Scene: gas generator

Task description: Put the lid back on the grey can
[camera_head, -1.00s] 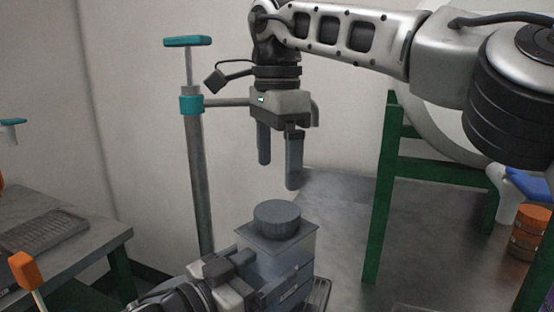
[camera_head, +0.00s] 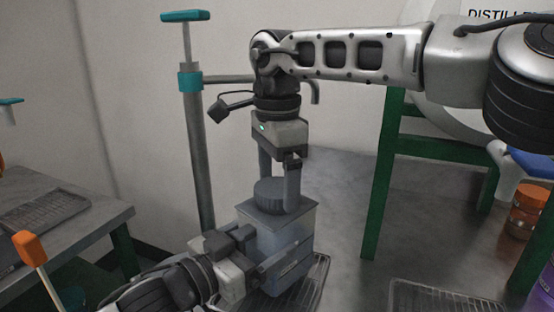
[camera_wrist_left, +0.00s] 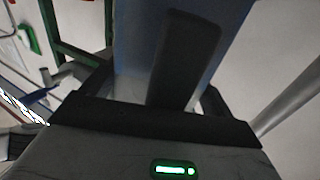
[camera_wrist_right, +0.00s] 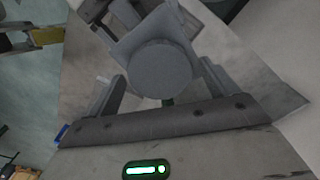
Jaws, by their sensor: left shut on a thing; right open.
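The grey can (camera_head: 285,235) is a square grey-blue container, held upright at the lower middle of the head view. Its round grey lid (camera_head: 270,191) sits on top of it, and shows from above in the right wrist view (camera_wrist_right: 160,68). My left gripper (camera_head: 262,262) is shut on the can's body from the left; the can's side (camera_wrist_left: 135,50) fills the left wrist view. My right gripper (camera_head: 278,190) points straight down with its open fingers on either side of the lid. I cannot tell whether the fingers touch the lid.
A grated tray (camera_head: 320,275) lies beneath and beside the can. A pump-like post with a teal handle (camera_head: 190,80) stands behind on the left. A green frame (camera_head: 380,180) stands on the right, and a grey table with a keyboard (camera_head: 45,220) on the left.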

